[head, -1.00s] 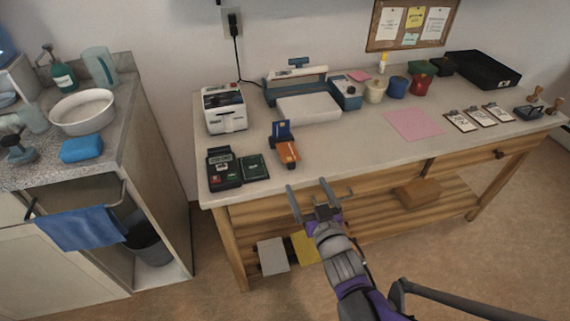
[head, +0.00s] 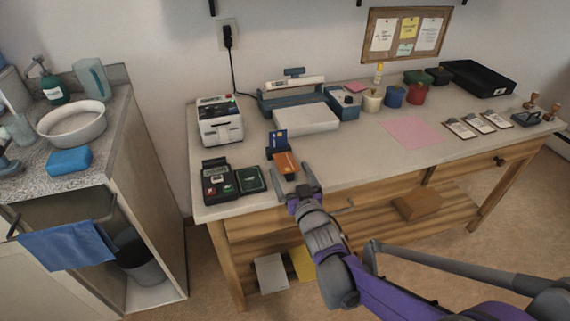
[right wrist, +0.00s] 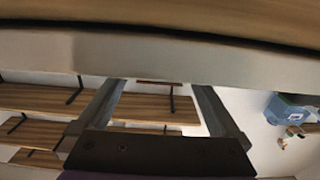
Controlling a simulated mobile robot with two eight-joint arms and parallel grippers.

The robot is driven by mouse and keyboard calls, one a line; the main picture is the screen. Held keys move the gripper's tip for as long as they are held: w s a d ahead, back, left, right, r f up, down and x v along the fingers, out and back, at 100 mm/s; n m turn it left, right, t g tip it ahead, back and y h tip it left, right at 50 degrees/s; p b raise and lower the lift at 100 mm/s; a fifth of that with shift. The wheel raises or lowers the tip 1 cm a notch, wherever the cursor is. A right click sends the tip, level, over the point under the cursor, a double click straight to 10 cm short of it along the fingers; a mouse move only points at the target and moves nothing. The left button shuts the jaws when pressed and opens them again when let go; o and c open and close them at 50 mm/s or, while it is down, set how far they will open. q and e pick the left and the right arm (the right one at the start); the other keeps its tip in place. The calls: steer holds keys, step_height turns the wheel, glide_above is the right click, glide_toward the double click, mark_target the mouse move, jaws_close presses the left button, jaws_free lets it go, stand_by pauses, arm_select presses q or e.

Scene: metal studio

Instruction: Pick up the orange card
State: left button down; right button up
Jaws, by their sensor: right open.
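The orange card (head: 286,163) lies near the table's front edge, at the foot of a small dark blue stand that holds a blue card (head: 279,141). My right gripper (head: 293,171) is open and empty, its two fingers pointing toward the orange card at the front edge. In the head view the fingertips appear just on the near side of the card; their height above the table is hard to judge. In the right wrist view both fingers (right wrist: 158,86) are spread with nothing between them, and I cannot make out the card there. My left gripper is not in view.
A card terminal (head: 217,181) and a dark green pad (head: 250,179) lie left of the card. A white printer (head: 220,122) and a white-and-blue machine (head: 305,119) stand behind. The tabletop (head: 350,160) right of the card is clear up to a pink sheet (head: 412,132).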

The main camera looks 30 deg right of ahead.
steer(key=c, duration=1.4)
steer(key=shift+o, duration=0.2)
steer(key=shift+r, duration=0.1)
